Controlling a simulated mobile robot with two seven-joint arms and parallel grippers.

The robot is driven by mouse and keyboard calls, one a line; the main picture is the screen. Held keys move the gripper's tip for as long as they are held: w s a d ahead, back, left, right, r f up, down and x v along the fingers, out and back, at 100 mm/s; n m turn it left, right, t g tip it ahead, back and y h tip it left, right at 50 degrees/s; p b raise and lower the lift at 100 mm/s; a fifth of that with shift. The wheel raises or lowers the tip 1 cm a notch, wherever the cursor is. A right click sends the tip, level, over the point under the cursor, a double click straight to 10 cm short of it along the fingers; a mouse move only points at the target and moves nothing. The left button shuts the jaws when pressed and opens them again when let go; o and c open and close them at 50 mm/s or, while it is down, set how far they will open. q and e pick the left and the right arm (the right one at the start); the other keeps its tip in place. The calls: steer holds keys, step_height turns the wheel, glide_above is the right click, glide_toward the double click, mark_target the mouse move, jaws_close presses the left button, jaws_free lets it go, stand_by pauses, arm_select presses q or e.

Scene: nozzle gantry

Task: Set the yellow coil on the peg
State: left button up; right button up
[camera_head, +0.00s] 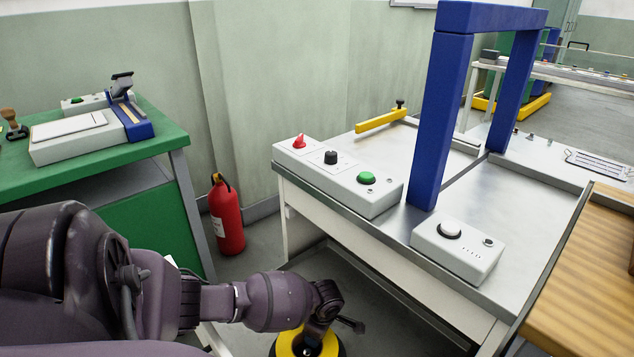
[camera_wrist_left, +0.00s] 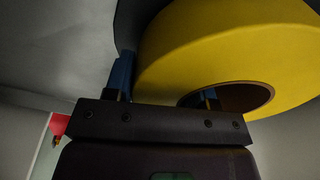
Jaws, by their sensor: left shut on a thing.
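The yellow coil (camera_head: 285,345) shows at the bottom edge of the head view, partly cut off, below the end of my left arm. My left gripper (camera_head: 316,333) is shut on it. In the left wrist view the yellow coil (camera_wrist_left: 225,50) fills the upper right, with its round hole facing the camera. One finger of my left gripper (camera_wrist_left: 165,86) is outside the coil and the other reaches into the hole, so the coil's wall is between them. The peg is not visible in either view. My right gripper is not in view.
A grey bench (camera_head: 480,257) with a blue gantry (camera_head: 440,120) and button boxes (camera_head: 350,177) stands ahead to the right. A red fire extinguisher (camera_head: 227,218) stands by the wall. A green table (camera_head: 165,148) is at left, a wooden top (camera_head: 590,270) at right.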

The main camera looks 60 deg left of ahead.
arm_select(q)
steer(key=o, duration=1.2)
steer(key=shift+o, duration=0.3)
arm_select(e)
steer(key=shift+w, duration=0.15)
arm_select(q)
steer(key=shift+r, duration=0.1)
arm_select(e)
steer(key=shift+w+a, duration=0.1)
arm_select(q)
steer(key=shift+r, duration=0.25)
steer(key=r, duration=0.1)
steer(key=r+p, duration=0.1)
steer(key=r, duration=0.1)
steer(key=r+p, duration=0.1)
steer(key=r, duration=0.1)
steer(key=shift+w+d, duration=0.25)
steer(key=shift+w, duration=0.15)
step_height(320, 180, up, 7)
steer(key=d+p, duration=0.1)
steer(key=p, duration=0.2)
steer(key=shift+r, duration=0.2)
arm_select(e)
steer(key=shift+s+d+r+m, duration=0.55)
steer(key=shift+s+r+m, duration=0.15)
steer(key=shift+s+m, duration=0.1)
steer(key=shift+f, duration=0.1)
